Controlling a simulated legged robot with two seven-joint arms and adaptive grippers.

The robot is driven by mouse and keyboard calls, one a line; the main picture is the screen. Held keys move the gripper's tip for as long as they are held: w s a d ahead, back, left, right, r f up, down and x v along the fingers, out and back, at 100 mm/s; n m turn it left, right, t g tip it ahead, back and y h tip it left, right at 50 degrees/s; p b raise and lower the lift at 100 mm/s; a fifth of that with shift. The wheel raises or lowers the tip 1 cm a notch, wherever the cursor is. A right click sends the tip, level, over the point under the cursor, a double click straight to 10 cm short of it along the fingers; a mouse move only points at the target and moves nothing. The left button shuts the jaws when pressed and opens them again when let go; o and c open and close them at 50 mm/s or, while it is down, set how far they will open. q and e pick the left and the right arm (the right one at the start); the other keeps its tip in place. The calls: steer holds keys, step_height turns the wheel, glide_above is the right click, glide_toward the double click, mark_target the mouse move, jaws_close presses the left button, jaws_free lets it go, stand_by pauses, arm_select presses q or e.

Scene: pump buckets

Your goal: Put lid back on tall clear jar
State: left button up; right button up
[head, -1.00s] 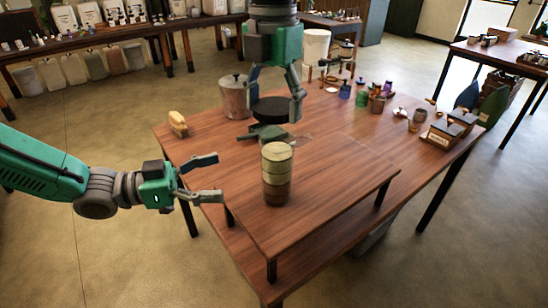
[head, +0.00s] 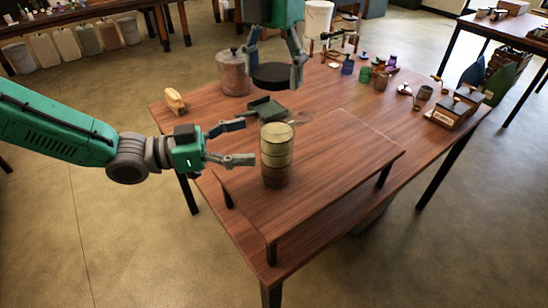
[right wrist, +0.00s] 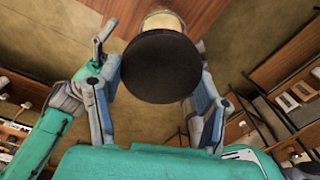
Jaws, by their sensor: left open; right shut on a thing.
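The tall clear jar (head: 277,157) stands upright on the raised wooden board, with layered yellowish and brown contents. Its top is uncovered. My right gripper (head: 274,77) is shut on the dark round lid (head: 271,76), held level above the table, behind and higher than the jar in the head view. In the right wrist view the lid (right wrist: 161,66) sits between the fingers and covers part of the jar (right wrist: 163,20). My left gripper (head: 250,141) is open, its fingers just left of the jar; I cannot tell whether they touch it.
A grey lidded canister (head: 234,74) and a yellow object (head: 174,101) stand at the table's back left. A dark green tray-like item (head: 266,107) lies behind the jar. Small jars and boxes (head: 455,108) line the right side. The board right of the jar is clear.

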mark_target(261, 138)
arm_select(q)
steer(key=x, duration=0.6)
steer(key=shift+s, duration=0.1)
arm_select(e)
steer(key=shift+d, duration=0.3)
arm_select(q)
steer(key=shift+d, duration=0.3)
arm_select(e)
steer(key=shift+a, duration=0.25)
arm_select(q)
steer(key=shift+a, duration=0.2)
arm_select(e)
steer(key=shift+a, duration=0.15)
arm_select(q)
steer(key=shift+d, duration=0.25)
steer(key=c, duration=1.8)
arm_select(e)
steer(key=shift+d, duration=0.25)
arm_select(q)
steer(key=shift+a, duration=0.1)
arm_select(e)
steer(key=f, duration=0.4)
steer(key=shift+w+d+f, duration=0.2)
steer(key=shift+w+f, duration=0.05)
steer(key=shift+f, duration=0.15)
steer(key=shift+f, duration=0.1)
steer(key=shift+f, duration=0.8)
